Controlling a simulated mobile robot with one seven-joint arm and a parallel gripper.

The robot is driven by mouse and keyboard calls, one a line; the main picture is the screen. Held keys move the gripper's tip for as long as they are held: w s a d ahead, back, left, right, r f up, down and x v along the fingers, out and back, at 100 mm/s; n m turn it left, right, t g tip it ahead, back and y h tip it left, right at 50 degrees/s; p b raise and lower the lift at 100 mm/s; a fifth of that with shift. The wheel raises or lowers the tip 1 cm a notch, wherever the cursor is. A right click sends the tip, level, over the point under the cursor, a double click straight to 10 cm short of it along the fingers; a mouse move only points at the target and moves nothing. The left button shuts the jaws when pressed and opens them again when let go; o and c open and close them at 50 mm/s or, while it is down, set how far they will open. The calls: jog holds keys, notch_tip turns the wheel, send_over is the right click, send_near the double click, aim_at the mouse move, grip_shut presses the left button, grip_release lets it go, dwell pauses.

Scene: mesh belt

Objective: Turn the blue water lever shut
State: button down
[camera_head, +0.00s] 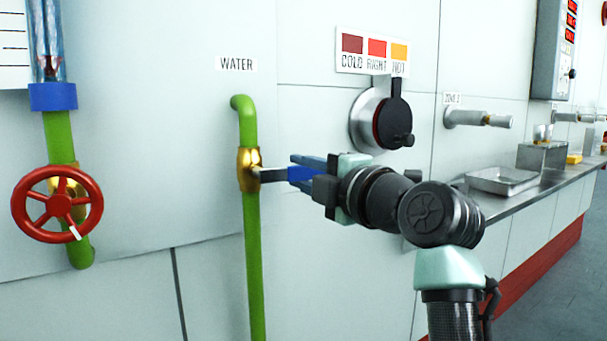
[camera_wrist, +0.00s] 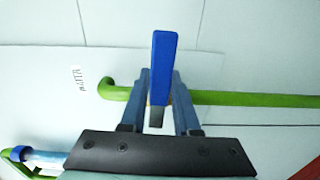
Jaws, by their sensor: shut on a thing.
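The blue water lever (camera_head: 300,174) sits on a brass valve (camera_head: 248,169) in a vertical green pipe (camera_head: 253,265) under the WATER label (camera_head: 236,64). Its grey stem points to the right, about level and crosswise to the pipe. My gripper (camera_head: 298,165) comes from the right and is shut on the blue handle, which its fingers partly hide. In the wrist view, the blue lever (camera_wrist: 164,55) lies between the two fingers of my gripper (camera_wrist: 161,78), crosswise to the green pipe (camera_wrist: 240,98).
A red handwheel (camera_head: 57,204) on another green pipe is at the left. A round black-handled fitting (camera_head: 380,120) under a colour sign (camera_head: 372,52) is behind my wrist. A steel counter with a tray (camera_head: 502,180) runs along the right wall.

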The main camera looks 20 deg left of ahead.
jog(key=c, duration=0.6)
grip_release()
jog(key=shift+c, duration=0.2)
jog(key=shift+s, duration=0.1)
jog(key=shift+s+d, duration=0.2)
jog(key=shift+d, duration=0.2)
jog(key=p+v, duration=0.3)
jog(key=v, duration=0.9)
jog(key=shift+a, duration=0.1)
